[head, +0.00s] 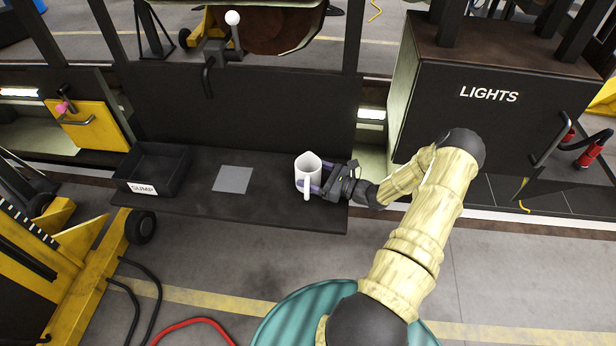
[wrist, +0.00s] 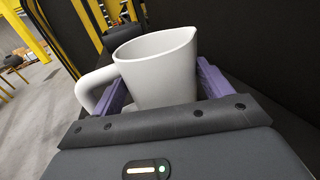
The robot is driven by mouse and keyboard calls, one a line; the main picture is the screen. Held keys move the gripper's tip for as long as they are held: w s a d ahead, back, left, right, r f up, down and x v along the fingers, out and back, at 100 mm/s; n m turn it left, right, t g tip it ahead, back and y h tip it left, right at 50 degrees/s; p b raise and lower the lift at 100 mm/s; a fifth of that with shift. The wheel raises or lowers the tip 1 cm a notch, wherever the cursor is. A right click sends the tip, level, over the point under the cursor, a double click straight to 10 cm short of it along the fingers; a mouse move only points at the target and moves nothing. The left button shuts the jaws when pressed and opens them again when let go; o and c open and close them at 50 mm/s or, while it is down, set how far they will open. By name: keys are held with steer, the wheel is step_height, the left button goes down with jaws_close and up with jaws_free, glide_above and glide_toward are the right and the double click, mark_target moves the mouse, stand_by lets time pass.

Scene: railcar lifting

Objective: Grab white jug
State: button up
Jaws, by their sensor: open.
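The white jug (head: 307,172) stands upright on the dark shelf (head: 200,204), near its right end in the head view. In the wrist view the jug (wrist: 160,70) fills the middle, with its handle to the left and its spout at the upper right. My gripper (head: 316,180) reaches in from the right, low on the jug. Its purple fingers lie on either side of the jug, which also shows in the wrist view. The jaws are open around the jug. I cannot tell whether either finger touches it. The fingertips are partly hidden by the jug.
A black bin marked SUMP (head: 152,170) stands at the shelf's left end. A grey square (head: 233,179) lies between bin and jug. A dark panel (head: 240,110) rises behind the shelf. A LIGHTS box (head: 490,120) stands to the right.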

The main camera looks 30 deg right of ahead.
steer(key=shift+p+x, duration=0.35)
steer(key=shift+x, duration=0.85)
steer(key=shift+c, duration=0.5)
steer(key=c, duration=0.7)
